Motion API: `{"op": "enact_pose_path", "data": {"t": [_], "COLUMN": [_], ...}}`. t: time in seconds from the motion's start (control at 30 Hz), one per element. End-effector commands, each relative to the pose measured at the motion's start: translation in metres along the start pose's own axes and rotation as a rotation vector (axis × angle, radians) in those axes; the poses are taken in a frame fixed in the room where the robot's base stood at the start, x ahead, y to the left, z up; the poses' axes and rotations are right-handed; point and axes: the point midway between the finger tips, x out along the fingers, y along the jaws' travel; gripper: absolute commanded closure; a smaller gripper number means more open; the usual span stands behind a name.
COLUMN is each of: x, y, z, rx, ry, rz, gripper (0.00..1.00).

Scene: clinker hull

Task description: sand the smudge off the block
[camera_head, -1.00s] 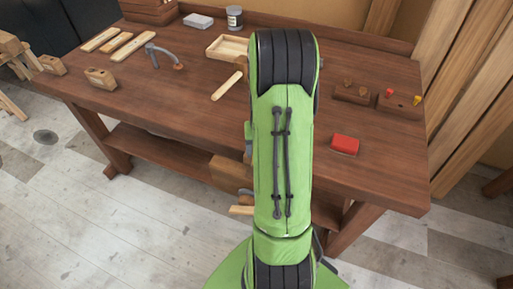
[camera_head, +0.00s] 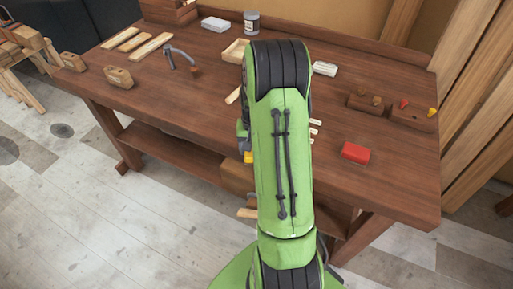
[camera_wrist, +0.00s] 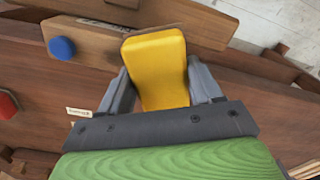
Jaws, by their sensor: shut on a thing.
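My gripper (camera_wrist: 163,88) is shut on a yellow block (camera_wrist: 157,62), which stands out between the two grey fingers in the wrist view. A bit of yellow (camera_head: 248,157) also shows left of my arm in the head view, by the bench's front edge. In the wrist view a pale wooden piece (camera_wrist: 90,42) with a round blue spot (camera_wrist: 61,47) lies beyond the yellow block, on the left; whether they touch I cannot tell. A red block (camera_head: 355,152) lies on the bench, right of my arm. I cannot make out a sure smudge.
The brown workbench (camera_head: 205,105) holds wooden strips (camera_head: 138,42), a wooden plane-like block (camera_head: 118,77), a curved-handled tool (camera_head: 182,55), a jar (camera_head: 251,22), a pale block (camera_head: 325,68) and peg holders (camera_head: 411,116). A round red spot (camera_wrist: 8,103) shows at the wrist view's left edge.

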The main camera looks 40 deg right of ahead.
Motion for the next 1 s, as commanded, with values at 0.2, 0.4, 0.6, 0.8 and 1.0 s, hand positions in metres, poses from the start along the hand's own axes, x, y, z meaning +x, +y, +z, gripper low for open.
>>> {"op": "enact_pose_path", "data": {"t": [0.2,0.4,0.6,0.8,1.0], "x": [-0.018,-0.043,-0.063,-0.060,-0.072], "y": [0.000,0.000,0.000,0.000,0.000], "z": [0.000,0.000,0.000,0.000,0.000], "rx": [0.000,0.000,0.000,0.000,0.000], "ry": [0.002,0.002,0.002,0.001,0.002], "rz": [0.000,0.000,0.000,0.000,0.000], "gripper": [0.60,0.60,0.60,0.60,0.60]}}
